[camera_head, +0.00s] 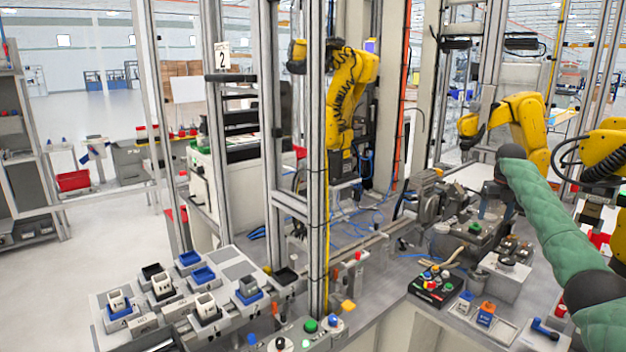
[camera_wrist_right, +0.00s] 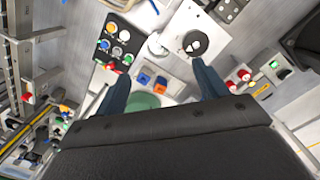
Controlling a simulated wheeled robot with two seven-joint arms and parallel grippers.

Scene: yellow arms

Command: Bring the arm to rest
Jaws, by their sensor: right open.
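My right arm, with green padded links (camera_head: 555,210), comes in from the right edge of the head view and reaches over the workbench. My right gripper (camera_wrist_right: 160,72) shows in the wrist view with its two dark blue fingers spread apart and nothing between them. In the head view its fingers are hard to pick out among the dark parts beyond the arm's far end. My left arm and gripper are not seen.
Below the gripper are a black button panel (camera_wrist_right: 118,42), a white box with a black knob (camera_wrist_right: 195,44) and small blue and orange blocks (camera_head: 486,313). Metal posts (camera_head: 317,160) stand mid-bench. Yellow robot arms (camera_head: 350,85) stand behind. A fixture tray (camera_head: 190,290) lies front left.

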